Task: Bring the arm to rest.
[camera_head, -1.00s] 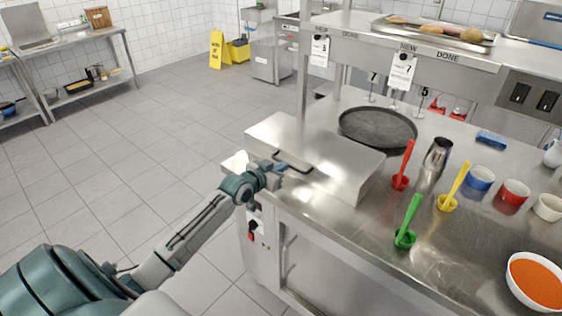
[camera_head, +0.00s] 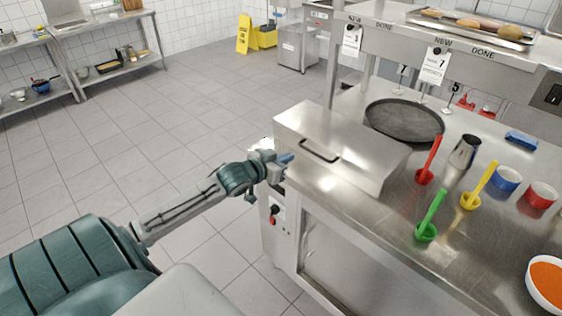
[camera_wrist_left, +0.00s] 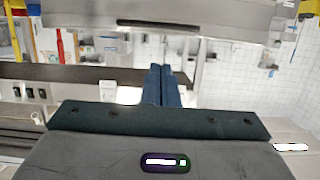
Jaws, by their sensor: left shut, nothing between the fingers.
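My left arm comes in from the lower left in the head view. Its gripper (camera_head: 285,160) is beside the left edge of the steel box with a dark handle (camera_head: 345,145) on the counter. In the left wrist view the two blue fingers (camera_wrist_left: 162,86) lie together, shut with nothing between them. The dark handle (camera_wrist_left: 158,23) shows beyond the fingertips there, apart from them. My right gripper is in neither view.
The steel counter (camera_head: 395,218) holds a round dark pan (camera_head: 404,119), a metal shaker (camera_head: 464,151), red, yellow and green cups with utensils, and a bowl of orange soup (camera_head: 546,282). A yellow floor sign (camera_head: 244,35) stands far back. The tiled floor (camera_head: 130,140) at left is open.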

